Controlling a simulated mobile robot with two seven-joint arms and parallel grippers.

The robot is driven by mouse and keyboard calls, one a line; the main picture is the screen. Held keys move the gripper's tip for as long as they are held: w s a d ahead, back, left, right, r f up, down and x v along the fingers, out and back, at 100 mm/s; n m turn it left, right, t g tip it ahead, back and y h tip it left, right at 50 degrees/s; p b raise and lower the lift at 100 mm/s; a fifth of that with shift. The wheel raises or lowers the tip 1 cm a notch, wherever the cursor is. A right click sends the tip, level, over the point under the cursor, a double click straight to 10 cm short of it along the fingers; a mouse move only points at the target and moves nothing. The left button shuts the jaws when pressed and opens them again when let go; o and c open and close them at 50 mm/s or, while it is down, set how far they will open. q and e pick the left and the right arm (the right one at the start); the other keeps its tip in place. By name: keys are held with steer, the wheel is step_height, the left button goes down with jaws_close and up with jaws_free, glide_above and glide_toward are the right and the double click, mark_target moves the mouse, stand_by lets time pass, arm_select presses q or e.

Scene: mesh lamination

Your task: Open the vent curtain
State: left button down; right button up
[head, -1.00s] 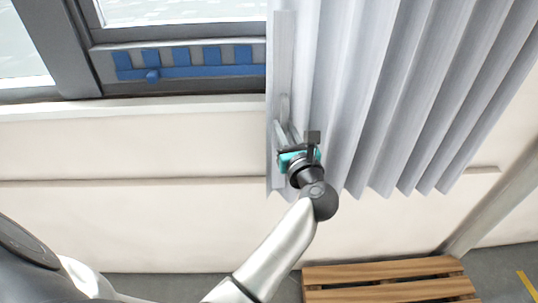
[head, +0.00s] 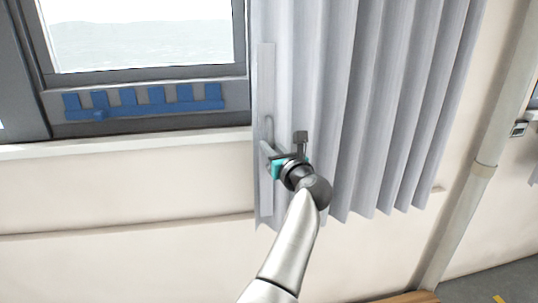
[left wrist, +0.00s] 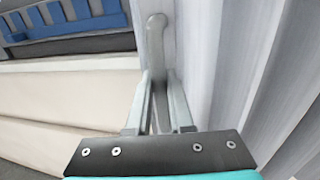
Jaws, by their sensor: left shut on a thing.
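The vent curtain (head: 375,110) is pale grey and pleated. It hangs on the right of the window and covers none of the blue slotted vent piece (head: 150,103). A flat upright strip (head: 265,80) runs along its left edge and carries a grey bar handle (head: 268,124). My left gripper (head: 268,148) is shut on the handle. My right gripper is not in view.
The window (head: 140,35) and its sill (head: 120,143) lie left of the curtain. A pale pipe (head: 480,175) stands at the right. A wooden slatted pallet (head: 410,298) lies on the floor at the bottom edge.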

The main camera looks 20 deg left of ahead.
mark_target(265, 62)
arm_select(q)
steer(key=c, duration=1)
jaws_free()
steer(key=shift+o, duration=0.9)
step_height(265, 62, up, 20)
steer(key=shift+p, duration=1.2)
steer(key=shift+d+f, duration=0.1)
